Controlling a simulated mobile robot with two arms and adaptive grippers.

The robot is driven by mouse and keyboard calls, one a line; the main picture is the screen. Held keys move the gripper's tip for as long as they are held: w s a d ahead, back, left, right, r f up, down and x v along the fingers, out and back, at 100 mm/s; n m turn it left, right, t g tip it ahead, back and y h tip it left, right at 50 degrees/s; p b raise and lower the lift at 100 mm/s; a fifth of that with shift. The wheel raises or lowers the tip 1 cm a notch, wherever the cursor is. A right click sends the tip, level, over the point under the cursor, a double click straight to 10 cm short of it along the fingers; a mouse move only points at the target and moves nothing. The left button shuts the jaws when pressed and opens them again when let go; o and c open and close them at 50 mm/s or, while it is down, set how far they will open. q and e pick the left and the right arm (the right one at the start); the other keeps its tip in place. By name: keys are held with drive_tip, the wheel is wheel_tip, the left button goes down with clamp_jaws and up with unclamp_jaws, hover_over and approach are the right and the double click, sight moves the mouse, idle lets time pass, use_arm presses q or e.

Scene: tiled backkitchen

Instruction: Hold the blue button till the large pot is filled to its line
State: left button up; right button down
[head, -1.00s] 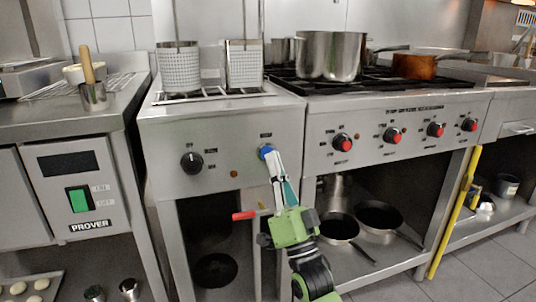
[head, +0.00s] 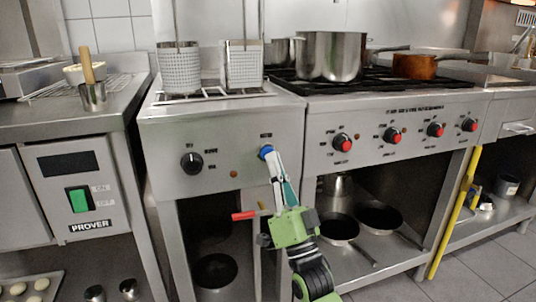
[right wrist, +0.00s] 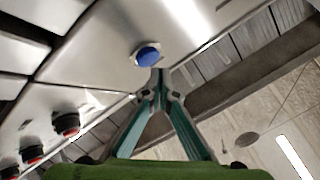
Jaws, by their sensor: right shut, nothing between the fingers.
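The blue button (head: 265,151) is on the steel front panel of the fryer unit, right of its black knob. My right gripper (head: 269,156) is shut and empty, with its fingertips at the button's lower edge. The right wrist view also shows the blue button (right wrist: 148,57) just beyond the closed fingertips (right wrist: 158,76). I cannot tell whether the tips touch it or whether it is pressed in. The large steel pot (head: 331,57) stands upright on the stove. Its inside, water level and line are hidden from this angle. My left gripper is not in view.
Two fryer baskets (head: 179,72) stand above the panel. A copper pan (head: 414,66) is on the stove, right of the pot. Red-and-black stove knobs (head: 342,142) lie right of the button. Dark pans (head: 379,217) sit on the shelf below. A yellow bar (head: 455,215) stands at the right.

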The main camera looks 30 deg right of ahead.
drive_tip(key=shift+w, duration=0.1)
drive_tip(key=shift+w+d, duration=0.1)
drive_tip(key=shift+w, duration=0.2)
drive_tip(key=shift+w+d, duration=0.1)
drive_tip(key=shift+w, duration=0.4)
idle(7.1)
